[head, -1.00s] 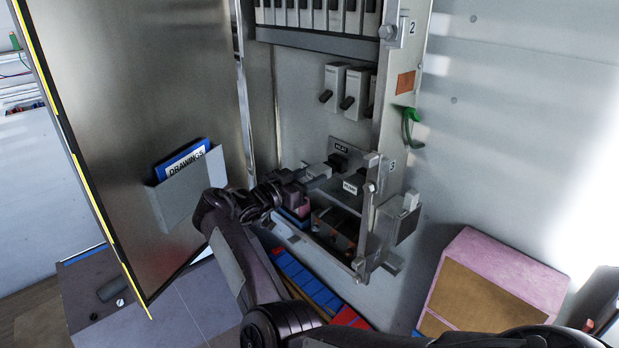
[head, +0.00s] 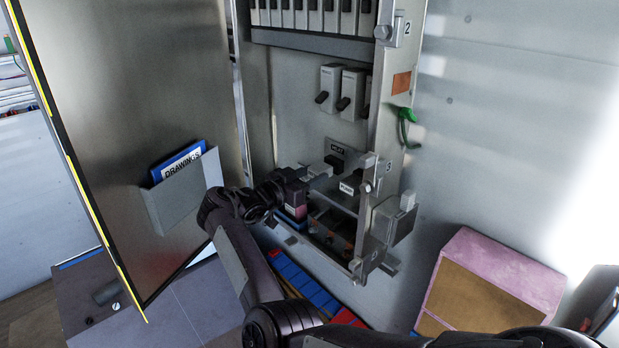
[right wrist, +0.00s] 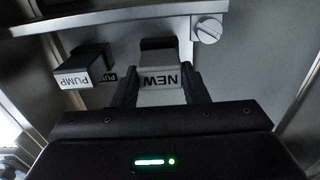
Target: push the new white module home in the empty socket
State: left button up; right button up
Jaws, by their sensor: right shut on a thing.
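The new white module, marked NEW (right wrist: 160,82), is between the two fingers of my right gripper (right wrist: 160,90), which is shut on it. In the head view the same gripper (head: 306,180) reaches into the cabinet from the left, with the white module (head: 320,169) at its tip. The module is in front of the HEAT label (head: 337,149), close to a dark block (head: 334,161). The module's far end meets a dark part in the wrist view; I cannot tell how deep it sits. The empty socket itself is hidden. My left gripper is not in view.
The PUMP module (head: 350,185) sits just right of the held module; it also shows in the wrist view (right wrist: 82,70). The cabinet's metal side post (head: 368,190) is to the right. The open door (head: 130,110) with its drawings pocket (head: 180,195) stands left. Breakers (head: 342,90) are above.

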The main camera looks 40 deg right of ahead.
jog(key=shift+d, duration=0.65)
jog(key=o, duration=1.1)
jog(key=shift+o, duration=0.2)
jog(key=shift+a, duration=0.1)
jog(key=shift+a+f+b, duration=0.1)
jog(key=shift+a+b, duration=0.15)
jog(key=shift+b, duration=0.15)
jog(key=a+b, duration=0.3)
jog(key=a, duration=0.4)
jog(key=shift+s, duration=0.3)
